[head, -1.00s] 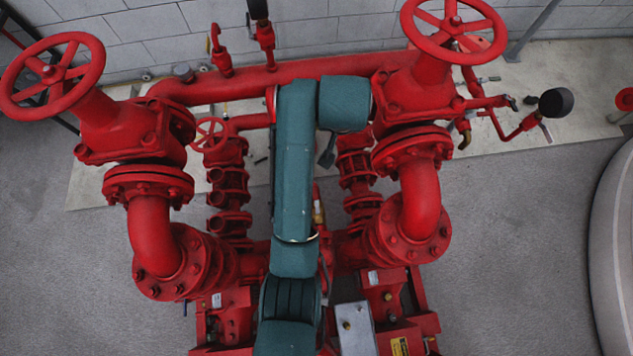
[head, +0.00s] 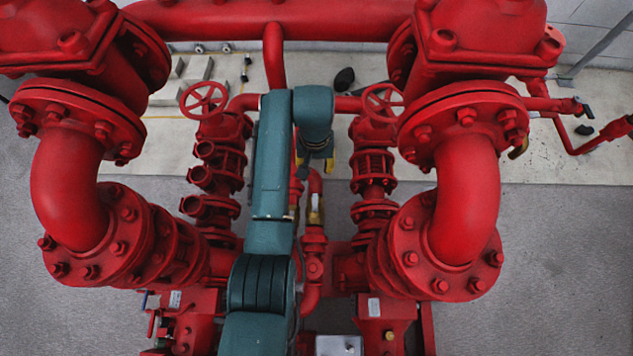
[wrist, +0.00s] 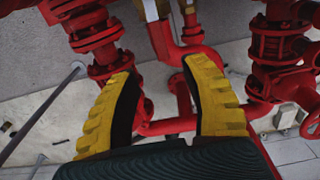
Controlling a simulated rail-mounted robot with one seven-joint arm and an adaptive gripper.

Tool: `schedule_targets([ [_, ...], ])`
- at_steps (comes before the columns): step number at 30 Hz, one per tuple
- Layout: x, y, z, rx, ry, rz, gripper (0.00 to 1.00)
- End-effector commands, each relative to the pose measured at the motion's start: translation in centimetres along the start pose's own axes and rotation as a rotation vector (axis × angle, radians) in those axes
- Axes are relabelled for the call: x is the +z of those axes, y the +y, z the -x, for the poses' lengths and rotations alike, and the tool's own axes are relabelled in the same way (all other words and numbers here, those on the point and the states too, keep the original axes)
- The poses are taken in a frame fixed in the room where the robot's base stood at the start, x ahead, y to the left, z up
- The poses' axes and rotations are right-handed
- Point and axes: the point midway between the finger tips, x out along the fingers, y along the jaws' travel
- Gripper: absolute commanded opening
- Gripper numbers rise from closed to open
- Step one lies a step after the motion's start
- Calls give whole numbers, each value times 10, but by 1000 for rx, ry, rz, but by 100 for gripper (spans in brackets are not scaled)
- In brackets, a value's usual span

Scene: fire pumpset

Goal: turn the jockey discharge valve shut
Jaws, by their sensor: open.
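My gripper (wrist: 160,72) is open, with two yellow fingers and black inner pads, and nothing between them. In the head view its yellow parts (head: 318,166) show below the teal wrist, near the thin middle pipe. That pipe carries a brass-coloured valve body (head: 315,208); brass also shows at the top of the wrist view (wrist: 151,9), beyond the fingertips. Small red handwheels stand at left (head: 204,101) and right (head: 383,103). One handwheel shows at the right edge of the wrist view (wrist: 311,112), apart from the fingers. I cannot tell which valve is the jockey discharge.
Large red elbows stand at left (head: 70,190) and right (head: 465,205), with flanged bodies above them. A thick red header (head: 330,22) crosses behind. The middle pipe stands in a narrow gap between the flanged columns.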

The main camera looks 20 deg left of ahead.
Motion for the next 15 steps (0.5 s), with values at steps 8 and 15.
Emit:
schedule_targets([
  [8, 0, 0, -71, 0, -1, -1, 47],
  [15, -1, 0, -95, 0, 3, -1, 47],
])
